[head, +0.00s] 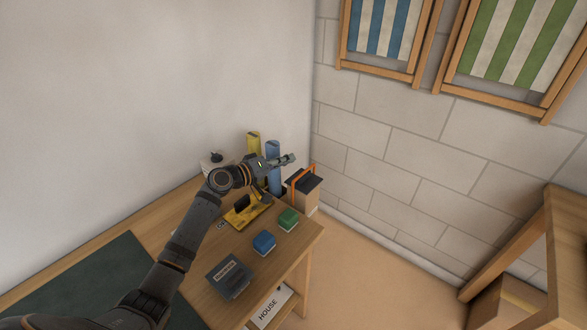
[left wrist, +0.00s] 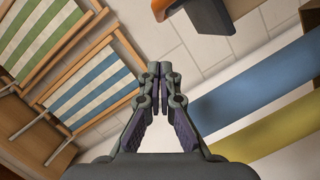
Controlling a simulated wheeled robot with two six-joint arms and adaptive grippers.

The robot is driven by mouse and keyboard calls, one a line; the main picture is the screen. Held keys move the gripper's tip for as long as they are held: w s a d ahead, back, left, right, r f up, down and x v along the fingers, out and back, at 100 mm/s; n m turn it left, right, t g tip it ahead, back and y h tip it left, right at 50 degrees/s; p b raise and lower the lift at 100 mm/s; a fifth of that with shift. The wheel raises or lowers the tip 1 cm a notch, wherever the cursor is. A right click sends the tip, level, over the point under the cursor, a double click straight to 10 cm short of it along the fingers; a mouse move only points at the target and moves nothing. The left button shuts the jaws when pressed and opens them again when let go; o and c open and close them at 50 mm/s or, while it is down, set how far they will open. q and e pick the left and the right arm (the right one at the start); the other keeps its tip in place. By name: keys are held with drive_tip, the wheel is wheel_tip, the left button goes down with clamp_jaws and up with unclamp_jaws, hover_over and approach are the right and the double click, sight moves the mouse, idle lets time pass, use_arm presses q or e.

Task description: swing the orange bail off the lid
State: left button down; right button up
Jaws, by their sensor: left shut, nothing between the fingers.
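The box (head: 301,199) with a dark lid (head: 309,184) stands at the far right corner of the wooden bench. The orange bail (head: 302,173) arches over the lid. My left gripper (head: 291,158) is shut and empty, a little above and to the left of the bail, apart from it as far as I can tell. In the left wrist view, the shut fingertips (left wrist: 160,70) point up the picture. Part of the orange bail (left wrist: 160,9) and the dark lid (left wrist: 209,14) show at the top edge, beyond the fingers. My right gripper is not in view.
Tall blue (head: 273,160) and yellow (head: 253,143) things stand behind my left gripper. A yellow item (head: 250,216), green block (head: 288,217), blue block (head: 263,242) and dark blue box (head: 229,277) lie on the bench. Striped deck chairs (head: 383,29) hang on the wall.

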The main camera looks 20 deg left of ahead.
use_arm(q)
drive_tip(key=d+f, duration=0.1)
drive_tip(key=s+d, duration=0.1)
drive_tip(key=shift+s+d+f+p, duration=0.2)
drive_tip(key=shift+d+f+p, duration=0.1)
drive_tip(key=shift+f, duration=0.1)
drive_tip(key=shift+d+f, duration=0.15)
drive_tip(key=shift+f, duration=0.05)
drive_tip(key=shift+d, duration=0.1)
